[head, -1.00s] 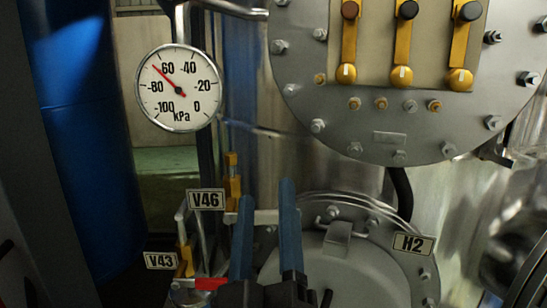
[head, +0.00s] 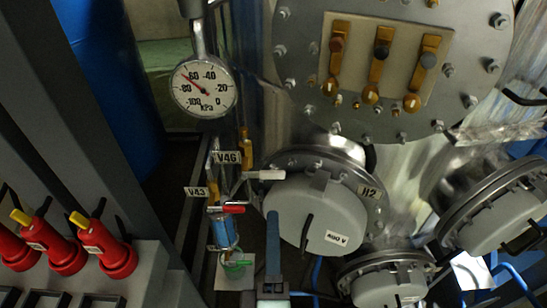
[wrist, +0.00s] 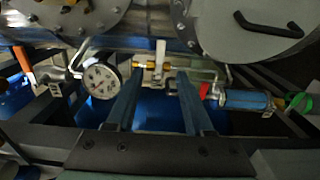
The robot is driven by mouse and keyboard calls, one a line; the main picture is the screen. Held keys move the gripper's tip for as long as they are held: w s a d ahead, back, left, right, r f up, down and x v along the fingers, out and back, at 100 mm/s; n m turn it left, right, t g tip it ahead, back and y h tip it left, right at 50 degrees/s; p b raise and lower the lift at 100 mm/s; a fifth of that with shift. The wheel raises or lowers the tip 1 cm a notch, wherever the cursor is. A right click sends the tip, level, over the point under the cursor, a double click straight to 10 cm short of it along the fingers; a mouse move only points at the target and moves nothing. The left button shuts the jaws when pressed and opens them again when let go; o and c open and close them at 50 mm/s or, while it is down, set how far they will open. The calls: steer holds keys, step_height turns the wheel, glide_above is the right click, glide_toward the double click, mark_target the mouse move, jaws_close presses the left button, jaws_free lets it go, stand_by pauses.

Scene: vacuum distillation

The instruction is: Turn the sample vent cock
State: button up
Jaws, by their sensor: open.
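A small valve with a white lever (head: 265,175) sits beside the V46 label (head: 226,157), left of a grey round cover. Below it, by the V43 label (head: 196,192), is a red lever (head: 233,209) above a blue cylinder (head: 225,232). No readable label tells which is the sample vent cock. My gripper (head: 272,214) is just below the white lever in the head view. In the wrist view my gripper (wrist: 159,74) is open and empty; the white lever (wrist: 160,50) appears between and beyond its fingertips, and the red lever (wrist: 207,90) lies beside the right finger.
A kPa gauge (head: 203,87) hangs upper left of the valves. The grey cover (head: 318,212) with a black handle is close right of my gripper. Red plugs (head: 66,248) stand at left. A green loop (head: 238,264) lies under the blue cylinder.

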mark_target(273, 177)
steer(key=w+p, duration=0.4)
steer(key=w, duration=0.7)
steer(key=shift+w, duration=0.95)
jaws_close()
steer(key=shift+f, duration=0.1)
stand_by(0.4)
